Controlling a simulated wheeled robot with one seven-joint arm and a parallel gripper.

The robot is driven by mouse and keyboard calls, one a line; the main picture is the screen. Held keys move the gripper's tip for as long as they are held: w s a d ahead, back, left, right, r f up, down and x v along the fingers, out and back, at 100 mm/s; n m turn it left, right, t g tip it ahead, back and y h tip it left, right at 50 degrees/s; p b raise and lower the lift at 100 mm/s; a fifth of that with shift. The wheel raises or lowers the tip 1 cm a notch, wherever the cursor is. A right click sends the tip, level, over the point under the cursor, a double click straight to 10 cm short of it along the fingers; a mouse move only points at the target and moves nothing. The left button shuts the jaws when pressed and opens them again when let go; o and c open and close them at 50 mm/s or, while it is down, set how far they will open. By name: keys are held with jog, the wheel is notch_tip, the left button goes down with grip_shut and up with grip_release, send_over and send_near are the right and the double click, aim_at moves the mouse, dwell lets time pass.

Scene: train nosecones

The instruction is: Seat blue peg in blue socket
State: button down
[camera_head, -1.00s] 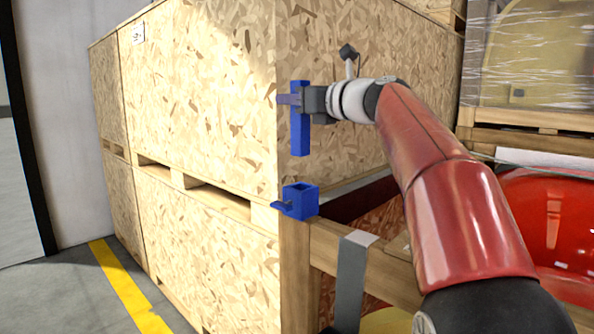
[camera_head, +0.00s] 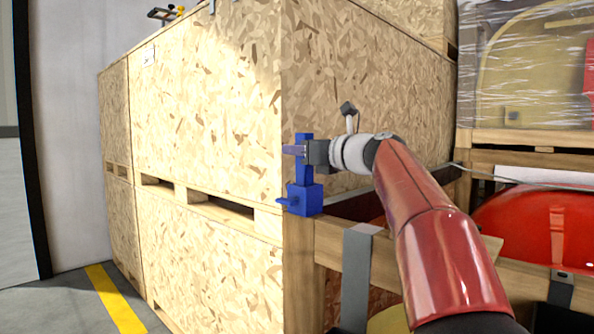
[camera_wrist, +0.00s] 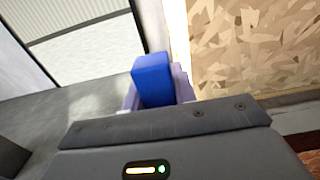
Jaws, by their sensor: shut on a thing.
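The blue peg (camera_head: 303,170) stands upright in the head view, with its lower part at the mouth of the blue socket (camera_head: 305,200). How deep its lower end sits inside is hidden by the socket walls. My gripper (camera_head: 296,150) is shut on the peg near its top, reaching in from the right. In the wrist view the top of the blue peg (camera_wrist: 153,78) shows between the pale purple fingers (camera_wrist: 158,92). The socket is mounted on the corner of a wooden frame and has a small blue handle on its left side.
Tall chipboard crates (camera_head: 205,100) stand close behind and left of the socket. A wooden rail (camera_head: 440,262) with a grey strap (camera_head: 356,275) runs right beneath my arm. A red nosecone (camera_head: 540,225) lies at the right. Open floor with a yellow line (camera_head: 115,300) is at left.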

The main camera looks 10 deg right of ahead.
notch_tip(320, 180, down, 2)
jog(key=shift+f+b, duration=0.15)
jog(key=shift+b, duration=0.55)
jog(key=shift+r, duration=0.2)
jog(key=c, duration=1.1)
grip_release()
jog(key=shift+f, duration=0.15)
jog(key=v, duration=1.2)
jog(key=shift+a, duration=0.1)
